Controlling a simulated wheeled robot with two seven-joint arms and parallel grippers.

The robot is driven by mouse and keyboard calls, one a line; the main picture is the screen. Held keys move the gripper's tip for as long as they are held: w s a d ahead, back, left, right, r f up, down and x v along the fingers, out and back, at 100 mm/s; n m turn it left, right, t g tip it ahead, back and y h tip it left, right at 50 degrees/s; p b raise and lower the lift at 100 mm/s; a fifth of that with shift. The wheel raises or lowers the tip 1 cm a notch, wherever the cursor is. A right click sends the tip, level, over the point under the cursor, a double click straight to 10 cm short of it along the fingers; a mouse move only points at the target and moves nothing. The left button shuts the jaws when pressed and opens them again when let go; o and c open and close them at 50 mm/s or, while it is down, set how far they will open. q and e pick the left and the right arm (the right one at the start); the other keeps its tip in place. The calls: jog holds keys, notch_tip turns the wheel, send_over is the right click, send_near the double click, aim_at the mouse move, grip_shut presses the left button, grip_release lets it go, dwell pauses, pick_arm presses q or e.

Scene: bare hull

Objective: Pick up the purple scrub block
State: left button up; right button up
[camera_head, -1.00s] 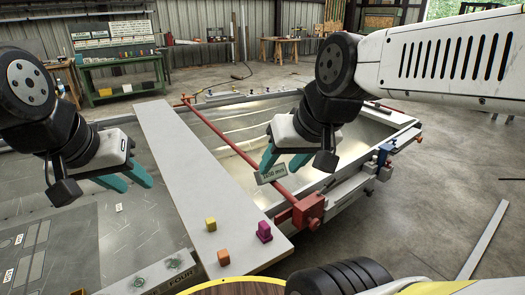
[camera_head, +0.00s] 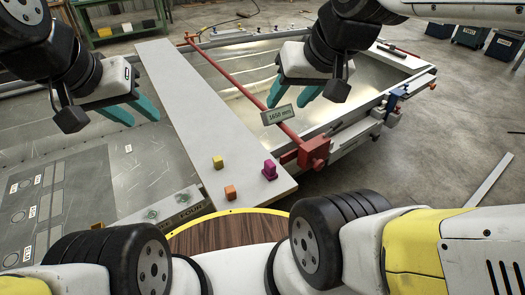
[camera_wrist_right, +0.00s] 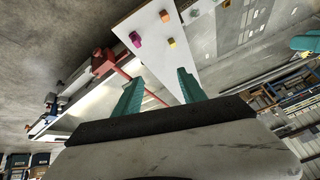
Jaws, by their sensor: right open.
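The purple scrub block (camera_head: 269,170) stands on the near end of a long pale board (camera_head: 205,120), close to its right edge. It also shows in the right wrist view (camera_wrist_right: 135,39), beyond the fingertips. My right gripper (camera_head: 288,100) is open and empty, above the hull and farther back than the block; its teal fingers stand apart in the right wrist view (camera_wrist_right: 158,85). My left gripper (camera_head: 144,119) is open and empty, left of the board and away from the block.
A yellow block (camera_head: 217,162) and an orange block (camera_head: 230,192) stand on the board left of the purple one. A red bar with a red clamp (camera_head: 315,152) and a "1650 mm" tag (camera_head: 279,115) crosses the hull.

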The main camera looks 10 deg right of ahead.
jog(key=shift+o, duration=0.4)
jog(key=n+g+h, duration=0.2)
jog(key=n+g, duration=0.1)
jog(key=g, duration=0.3)
send_over(270, 163)
notch_tip(270, 163, down, 37)
jog(key=shift+r, duration=0.1)
notch_tip(270, 163, down, 8)
jog(key=shift+r, duration=0.1)
